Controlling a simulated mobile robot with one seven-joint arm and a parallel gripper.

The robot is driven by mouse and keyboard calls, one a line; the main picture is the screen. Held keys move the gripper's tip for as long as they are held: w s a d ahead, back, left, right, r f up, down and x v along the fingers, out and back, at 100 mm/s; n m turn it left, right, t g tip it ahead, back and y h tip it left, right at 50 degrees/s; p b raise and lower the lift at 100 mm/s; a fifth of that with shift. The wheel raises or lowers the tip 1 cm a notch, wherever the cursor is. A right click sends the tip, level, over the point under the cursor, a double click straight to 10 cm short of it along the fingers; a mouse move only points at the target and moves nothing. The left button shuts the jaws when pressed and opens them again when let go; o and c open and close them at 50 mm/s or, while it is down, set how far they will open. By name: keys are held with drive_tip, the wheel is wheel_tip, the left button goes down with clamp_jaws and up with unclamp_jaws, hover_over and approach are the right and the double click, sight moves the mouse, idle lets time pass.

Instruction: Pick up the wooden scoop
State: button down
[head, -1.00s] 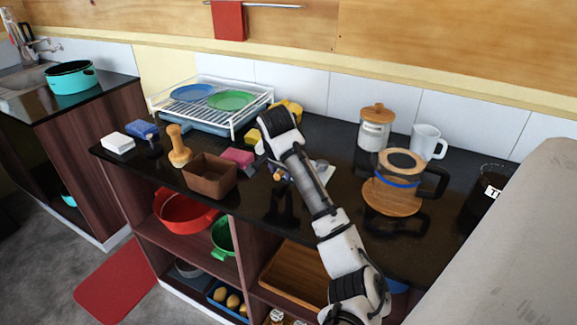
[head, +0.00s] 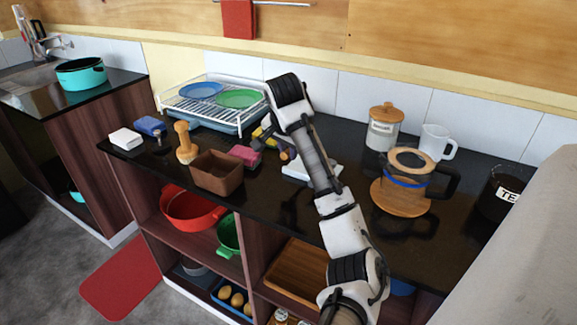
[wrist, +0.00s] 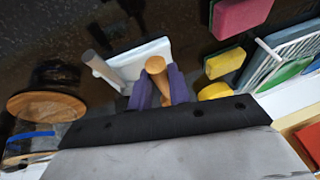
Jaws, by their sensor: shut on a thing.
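The wooden scoop (wrist: 157,68) shows in the wrist view as a rounded light-brown wooden piece between the two purple fingers of my gripper (wrist: 160,88). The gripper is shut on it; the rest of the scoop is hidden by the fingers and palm. In the head view a small brown tip, likely the scoop (head: 287,154), shows beside my forearm, above the counter. My arm hides most of the gripper there.
A white flat item (head: 300,170) lies below the gripper; another handle (wrist: 97,64) shows beside it in the wrist view. Around are a pink sponge (head: 245,155), brown box (head: 217,177), dish rack (head: 215,112), glass coffee pot (head: 405,182) and lidded jar (head: 384,128).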

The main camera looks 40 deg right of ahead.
wheel_tip(320, 180, up, 14)
idle(0.3)
